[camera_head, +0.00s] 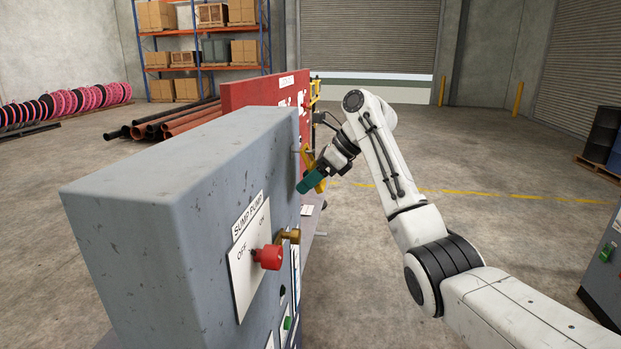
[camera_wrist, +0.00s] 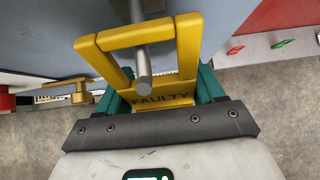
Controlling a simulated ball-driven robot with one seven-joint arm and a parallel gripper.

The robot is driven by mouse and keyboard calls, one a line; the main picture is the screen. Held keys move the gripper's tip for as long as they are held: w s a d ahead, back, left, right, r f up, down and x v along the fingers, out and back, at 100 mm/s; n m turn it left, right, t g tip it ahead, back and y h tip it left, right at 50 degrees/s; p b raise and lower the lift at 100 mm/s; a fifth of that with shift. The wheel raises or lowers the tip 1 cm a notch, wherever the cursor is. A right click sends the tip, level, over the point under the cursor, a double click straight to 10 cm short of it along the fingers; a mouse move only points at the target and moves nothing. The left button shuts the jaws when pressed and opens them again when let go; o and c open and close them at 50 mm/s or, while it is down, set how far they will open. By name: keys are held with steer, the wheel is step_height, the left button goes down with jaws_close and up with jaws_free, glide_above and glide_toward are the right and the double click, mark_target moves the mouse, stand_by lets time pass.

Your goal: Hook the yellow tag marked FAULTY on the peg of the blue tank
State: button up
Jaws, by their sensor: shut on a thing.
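The yellow tag (camera_wrist: 162,100) marked FAULTY is held between the green fingers of my gripper (camera_wrist: 167,88) in the wrist view. Its frame-like loop rises beyond the fingers. A grey peg (camera_wrist: 143,66) stands out from the blue-grey body (camera_head: 160,165) and its tip shows within the loop's opening. The loop's top bar crosses over the peg; whether it rests on it I cannot tell. In the head view the tag (camera_head: 307,156) is upright beside the body's right face, with my gripper (camera_head: 312,182) at its lower part.
A red knob (camera_head: 268,257) and a brass lever (camera_head: 288,236) jut from the same face, nearer the head camera. A red panel (camera_head: 262,90) stands beyond the blue-grey body. The concrete floor (camera_head: 480,150) to the right is mostly open.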

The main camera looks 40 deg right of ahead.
steer(key=o, duration=1.1)
steer(key=shift+f, duration=0.1)
steer(key=b+v, duration=0.2)
steer(key=v, duration=0.8)
steer(key=shift+d+r, duration=0.15)
steer(key=shift+r, duration=0.15)
steer(key=shift+s, duration=0.25)
